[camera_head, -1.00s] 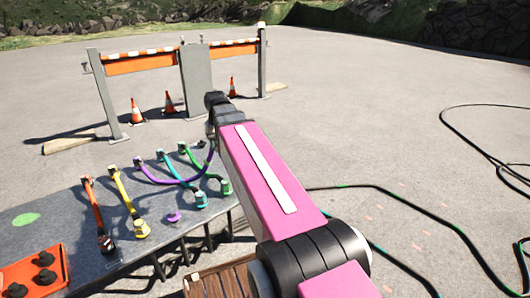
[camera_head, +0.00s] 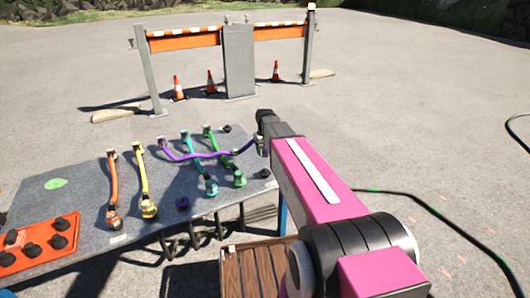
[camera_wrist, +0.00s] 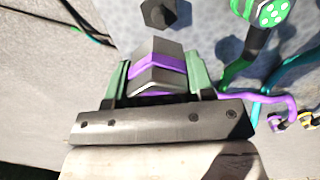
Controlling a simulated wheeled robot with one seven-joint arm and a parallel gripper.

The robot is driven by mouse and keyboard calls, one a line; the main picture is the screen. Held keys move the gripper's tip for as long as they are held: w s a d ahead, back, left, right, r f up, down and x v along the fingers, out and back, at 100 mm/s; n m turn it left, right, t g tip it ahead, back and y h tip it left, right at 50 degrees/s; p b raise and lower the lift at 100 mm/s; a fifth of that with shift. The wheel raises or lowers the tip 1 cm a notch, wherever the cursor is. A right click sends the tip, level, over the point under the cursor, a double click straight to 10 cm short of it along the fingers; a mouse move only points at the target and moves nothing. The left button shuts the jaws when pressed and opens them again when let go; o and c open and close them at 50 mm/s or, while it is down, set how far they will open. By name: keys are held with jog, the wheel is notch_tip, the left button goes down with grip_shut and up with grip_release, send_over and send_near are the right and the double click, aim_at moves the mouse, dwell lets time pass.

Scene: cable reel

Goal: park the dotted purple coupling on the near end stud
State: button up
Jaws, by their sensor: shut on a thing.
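My gripper (camera_wrist: 160,80) is shut on a dark grey coupling (camera_wrist: 158,52) with a purple band. No dots show on its visible faces. In the head view this purple coupling (camera_head: 261,146) hangs at my arm's tip, above the table's right end. Its purple cable (camera_head: 210,156) crosses the other cables to a far-side mount. The near end stud (camera_head: 266,173) is dark and bare, at the table's right edge beside a white label. In the wrist view a dark hexagonal stud (camera_wrist: 158,12), apparently the same one, lies just beyond the held coupling, apart from it.
A green coupling with white dots (camera_wrist: 272,12) is close to the right of the stud. Another dark stud (camera_head: 227,128) is at the far edge. Orange, yellow and teal cables lie left.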

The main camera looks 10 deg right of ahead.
jog(key=shift+w+f, duration=0.1)
jog(key=shift+f, duration=4.7)
jog(key=shift+f, duration=0.45)
jog(key=o, duration=1.1)
notch_tip(320, 180, up, 11)
jog(key=shift+f, duration=0.1)
